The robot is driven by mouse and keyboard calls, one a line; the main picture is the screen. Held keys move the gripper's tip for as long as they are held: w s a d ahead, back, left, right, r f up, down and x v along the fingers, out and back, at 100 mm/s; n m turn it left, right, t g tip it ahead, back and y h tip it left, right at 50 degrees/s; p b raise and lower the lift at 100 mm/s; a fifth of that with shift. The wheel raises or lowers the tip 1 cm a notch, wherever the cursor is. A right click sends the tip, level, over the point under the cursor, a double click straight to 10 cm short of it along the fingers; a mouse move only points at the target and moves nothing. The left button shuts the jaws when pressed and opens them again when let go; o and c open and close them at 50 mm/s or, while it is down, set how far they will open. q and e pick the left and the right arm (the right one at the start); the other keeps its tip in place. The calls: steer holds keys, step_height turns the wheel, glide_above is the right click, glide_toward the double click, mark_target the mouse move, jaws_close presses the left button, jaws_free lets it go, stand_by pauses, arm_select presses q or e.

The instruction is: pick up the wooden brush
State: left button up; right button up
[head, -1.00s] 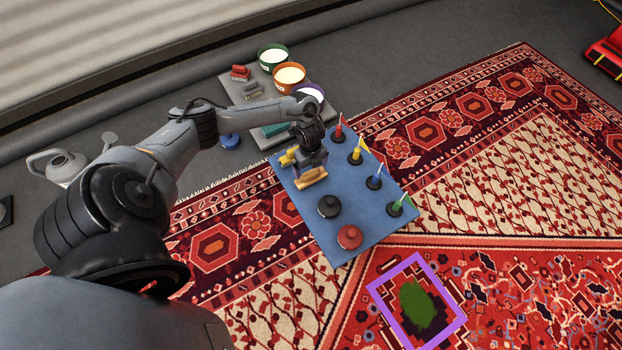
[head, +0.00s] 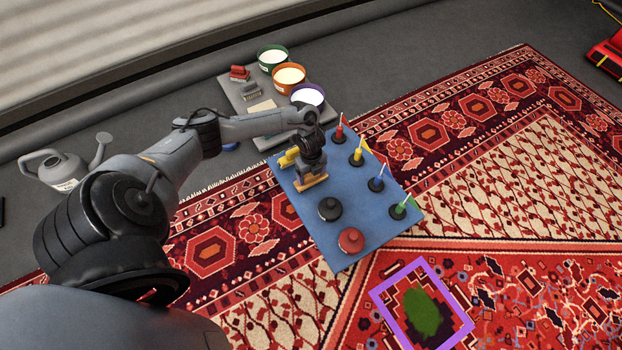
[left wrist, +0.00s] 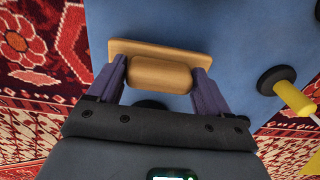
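The wooden brush (head: 311,183) is a tan block with a raised rounded handle. It sits at the upper left part of the blue mat (head: 290,207). My left gripper (head: 312,172) is right above it. In the left wrist view the brush (left wrist: 160,74) lies between the two purple fingers of my left gripper (left wrist: 160,76). The fingers are spread wide, one at each end of the handle and very close to it. I cannot see clear contact. The bristles are hidden. My right gripper is not in view.
A black round-knobbed item (head: 330,209) and a red one (head: 351,240) stand in front on the mat. Several flag pins, such as the yellow one (head: 356,156), line its right side. A grey tray (head: 235,98) holds paint pots behind.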

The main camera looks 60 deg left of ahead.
arm_select(q)
steer(key=shift+c, duration=1.1)
steer(key=shift+r, duration=0.15)
steer(key=shift+r+p, duration=0.55)
step_height(320, 180, up, 3)
steer(key=shift+r+p, duration=0.2)
steer(key=shift+p, duration=1.05)
steer(key=s+d+r+p, duration=0.4)
steer(key=d+r+p, duration=0.2)
steer(key=d, duration=0.4)
steer(key=shift+s+d+p, duration=0.35)
steer(key=shift+d+p, duration=0.05)
steer(key=shift+p, duration=0.15)
steer(key=shift+r, duration=0.1)
